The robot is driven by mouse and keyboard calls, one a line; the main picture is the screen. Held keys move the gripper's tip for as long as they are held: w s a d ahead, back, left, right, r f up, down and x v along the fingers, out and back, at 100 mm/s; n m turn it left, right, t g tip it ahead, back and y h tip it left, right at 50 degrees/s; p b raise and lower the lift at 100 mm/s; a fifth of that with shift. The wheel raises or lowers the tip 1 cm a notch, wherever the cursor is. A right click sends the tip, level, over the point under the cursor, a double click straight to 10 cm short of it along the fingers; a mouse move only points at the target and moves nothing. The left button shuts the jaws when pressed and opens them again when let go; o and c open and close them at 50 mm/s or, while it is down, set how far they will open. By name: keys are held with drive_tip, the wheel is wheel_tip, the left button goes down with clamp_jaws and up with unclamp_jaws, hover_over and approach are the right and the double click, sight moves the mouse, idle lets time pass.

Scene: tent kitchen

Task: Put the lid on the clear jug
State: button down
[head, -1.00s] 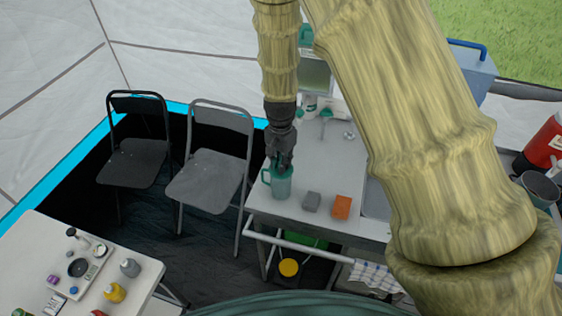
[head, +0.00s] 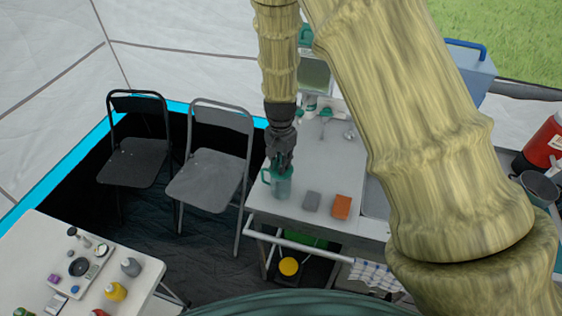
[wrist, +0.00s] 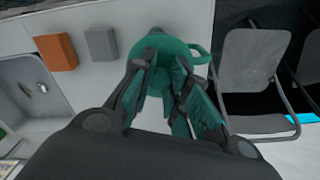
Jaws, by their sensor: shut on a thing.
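The clear jug (head: 282,188), greenish with a teal handle, stands upright near the left front corner of the counter. In the wrist view the jug's teal handle (wrist: 201,52) sticks out to the right. My gripper (head: 281,170) points down at the jug's top. In the wrist view its fingers (wrist: 168,100) are shut on a teal piece (wrist: 156,82), seemingly the lid, at the jug's mouth. The fingers hide most of the lid and the rim, so I cannot tell whether the lid sits flush.
A grey block (head: 312,201) and an orange block (head: 341,207) lie right of the jug, by the sink (wrist: 35,88). A tap and bottles stand behind. Folding chairs (head: 208,178) are left of the counter. A white table (head: 30,250) with small items is at lower left.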

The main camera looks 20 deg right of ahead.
idle(0.3)
drive_tip(key=c, duration=0.8)
unclamp_jaws()
drive_tip(key=shift+r, duration=0.1)
drive_tip(key=shift+r+p, duration=1.75)
drive_tip(key=shift+r, duration=1.65)
drive_tip(key=shift+c, duration=0.5)
clamp_jaws()
